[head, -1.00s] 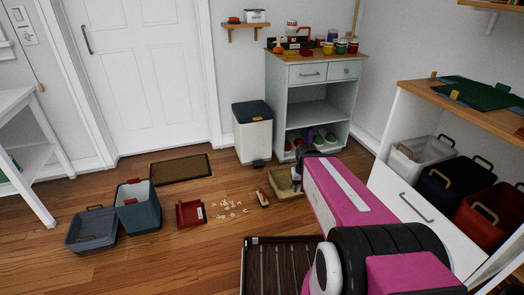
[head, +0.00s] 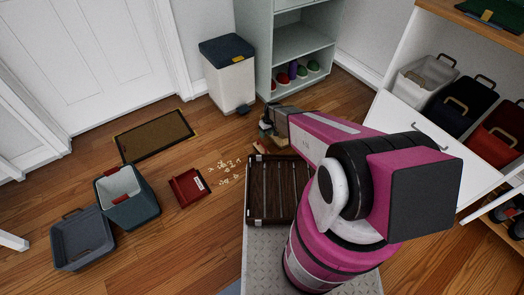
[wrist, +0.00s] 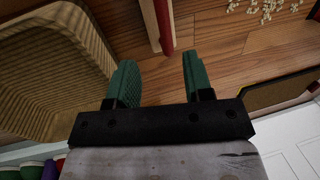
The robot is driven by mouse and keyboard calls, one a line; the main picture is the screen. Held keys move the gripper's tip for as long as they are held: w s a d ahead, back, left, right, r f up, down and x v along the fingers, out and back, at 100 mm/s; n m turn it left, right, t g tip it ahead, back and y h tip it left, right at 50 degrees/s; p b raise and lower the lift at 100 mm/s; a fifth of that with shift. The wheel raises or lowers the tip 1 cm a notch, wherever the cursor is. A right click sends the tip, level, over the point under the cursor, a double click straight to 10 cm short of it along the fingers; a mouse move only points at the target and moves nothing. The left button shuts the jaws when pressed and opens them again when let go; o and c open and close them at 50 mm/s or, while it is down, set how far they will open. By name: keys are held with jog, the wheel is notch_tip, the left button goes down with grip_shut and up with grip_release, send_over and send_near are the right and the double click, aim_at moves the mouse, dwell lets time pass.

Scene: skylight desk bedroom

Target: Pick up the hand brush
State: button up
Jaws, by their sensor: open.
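The hand brush (wrist: 155,22), with a red part and pale wood beside it, lies on the floor at the top middle of the wrist view. Its near end reaches to just ahead of the gap between my green fingertips. My gripper (wrist: 160,72) is open, with nothing between its fingers. In the head view, the brush (head: 260,148) is a small shape just below my gripper (head: 266,130), partly hidden by my arm and a dark slatted rack.
A woven tan basket (wrist: 45,75) is close on the left of the wrist view. Pale crumbs (head: 225,171) and a red dustpan (head: 187,188) lie on the floor to the left. A white bin (head: 231,85) stands behind.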

aim_at(262, 144)
jog(key=f, duration=0.3)
jog(key=a+f, duration=0.1)
jog(key=shift+s+f, duration=0.2)
jog(key=shift+s, duration=0.05)
jog(key=shift+s+a+f, duration=0.1)
jog(key=shift+a+f, duration=0.15)
jog(key=shift+f, duration=0.6)
jog(key=shift+s+a+f, duration=0.1)
jog(key=shift+a+f, duration=0.1)
jog(key=shift+f, duration=0.6)
jog(key=shift+a+f, duration=0.25)
jog(key=shift+f, duration=0.6)
grip_shut()
